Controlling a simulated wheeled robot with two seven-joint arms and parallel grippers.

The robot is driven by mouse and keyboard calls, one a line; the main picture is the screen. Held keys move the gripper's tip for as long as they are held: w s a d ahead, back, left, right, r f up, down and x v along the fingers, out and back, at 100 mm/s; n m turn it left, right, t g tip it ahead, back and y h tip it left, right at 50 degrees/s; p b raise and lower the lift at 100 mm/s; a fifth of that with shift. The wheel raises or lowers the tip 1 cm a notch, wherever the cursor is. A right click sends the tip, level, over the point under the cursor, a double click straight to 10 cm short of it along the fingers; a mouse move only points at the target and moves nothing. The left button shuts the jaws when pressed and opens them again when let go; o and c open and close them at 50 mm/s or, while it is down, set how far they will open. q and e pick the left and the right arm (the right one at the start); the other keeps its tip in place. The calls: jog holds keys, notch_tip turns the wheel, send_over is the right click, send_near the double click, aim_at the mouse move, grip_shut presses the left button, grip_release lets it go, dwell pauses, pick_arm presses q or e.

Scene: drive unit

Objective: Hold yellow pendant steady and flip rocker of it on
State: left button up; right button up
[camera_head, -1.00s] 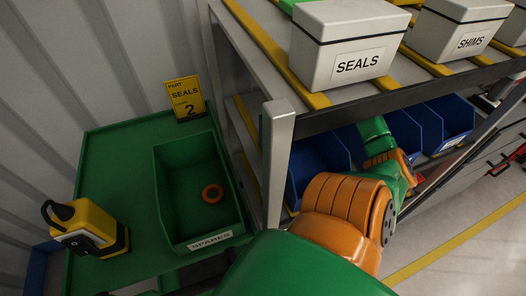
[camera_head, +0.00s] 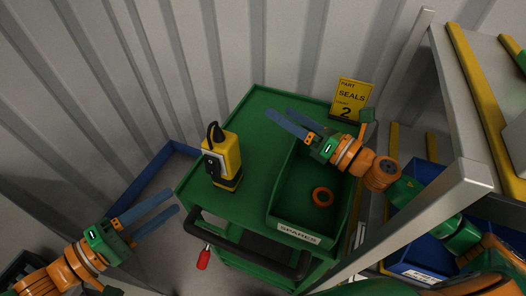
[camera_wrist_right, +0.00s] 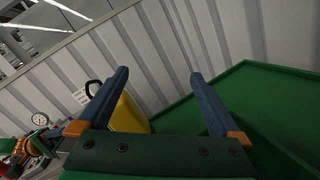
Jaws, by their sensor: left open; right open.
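The yellow pendant (camera_head: 227,158) stands upright on the green cart top, with a black hook on top and a dark panel with a light rocker on its left-facing side. In the right wrist view the yellow pendant (camera_wrist_right: 128,116) shows partly behind the left finger. My left gripper (camera_head: 176,201) is open and empty, left of and below the pendant, off the cart edge. My right gripper (camera_head: 278,117) is open and empty above the cart, to the right of the pendant. In the right wrist view its fingers (camera_wrist_right: 160,78) are spread apart. The rocker's position is too small to tell.
A green bin labelled SPARES (camera_head: 297,233) holds an orange ring (camera_head: 322,197). A yellow SEALS sign (camera_head: 350,99) stands behind it. The cart (camera_head: 262,109) has a dark handle at its front. A metal shelf (camera_head: 450,190) with blue bins stands right. The wall is behind.

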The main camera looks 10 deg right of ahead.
aim_at(233, 145)
jog(key=s+a+n+g+y, duration=0.1)
jog(key=s+a+n, duration=0.1)
jog(key=n, duration=0.1)
jog(key=s+a+f+n+g+y, duration=0.1)
jog(key=s+a+n+g, duration=0.1)
jog(key=a+n, duration=0.1)
jog(key=s+a+f+n+g+y, duration=0.1)
jog(key=s+a+n, duration=0.1)
jog(key=n, duration=0.2)
jog(key=shift+s+a+f+g+y, duration=0.15)
jog(key=shift+a+f+g+y, duration=0.15)
jog(key=shift+a, duration=0.1)
jog(key=x, duration=0.6)
jog(key=shift+w+a, duration=0.2)
jog(key=shift+w, duration=0.1)
